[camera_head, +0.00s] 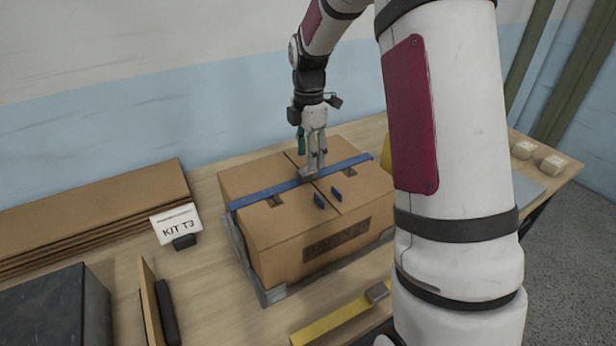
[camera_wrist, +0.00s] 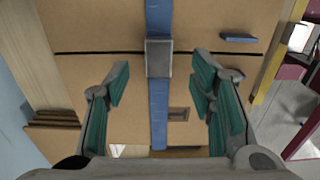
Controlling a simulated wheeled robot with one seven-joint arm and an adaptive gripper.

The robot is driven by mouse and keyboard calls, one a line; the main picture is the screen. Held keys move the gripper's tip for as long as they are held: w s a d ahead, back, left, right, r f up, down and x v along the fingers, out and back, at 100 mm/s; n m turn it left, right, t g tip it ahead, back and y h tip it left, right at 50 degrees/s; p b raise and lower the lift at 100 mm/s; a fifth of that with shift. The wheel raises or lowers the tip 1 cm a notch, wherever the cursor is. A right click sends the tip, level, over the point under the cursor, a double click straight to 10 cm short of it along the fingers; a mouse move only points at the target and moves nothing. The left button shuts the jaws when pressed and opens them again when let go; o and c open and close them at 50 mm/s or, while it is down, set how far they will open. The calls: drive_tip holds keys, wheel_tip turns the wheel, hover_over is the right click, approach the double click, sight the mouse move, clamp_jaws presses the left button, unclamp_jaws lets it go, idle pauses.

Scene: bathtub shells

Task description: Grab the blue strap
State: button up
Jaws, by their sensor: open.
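The blue strap (camera_head: 265,192) runs across the top of a closed cardboard box (camera_head: 286,220) in the head view. In the wrist view the strap (camera_wrist: 158,104) runs up the middle of the picture, with a grey buckle (camera_wrist: 159,58) on it. The buckle also shows in the head view (camera_head: 308,174), just below my gripper (camera_head: 315,165). In the wrist view my gripper (camera_wrist: 165,90) is open, with its green-padded fingers apart on either side of the strap. It holds nothing. I cannot tell whether the fingertips touch the box top.
Small blue tabs (camera_head: 319,201) stand on the box lid. The box sits in a grey tray (camera_head: 268,293) on a wooden table. A KIT T3 sign (camera_head: 175,223) and stacked cardboard (camera_head: 90,215) are left. A yellow strip (camera_head: 335,318) lies in front. My arm hides part of the right side.

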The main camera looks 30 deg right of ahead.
sight(308, 182)
wheel_tip(308, 182, down, 5)
drive_tip(key=shift+w+a+r+p, duration=0.1)
drive_tip(key=shift+a+p, duration=0.05)
drive_tip(key=shift+p, duration=0.4)
drive_tip(key=shift+c, duration=0.6)
clamp_jaws()
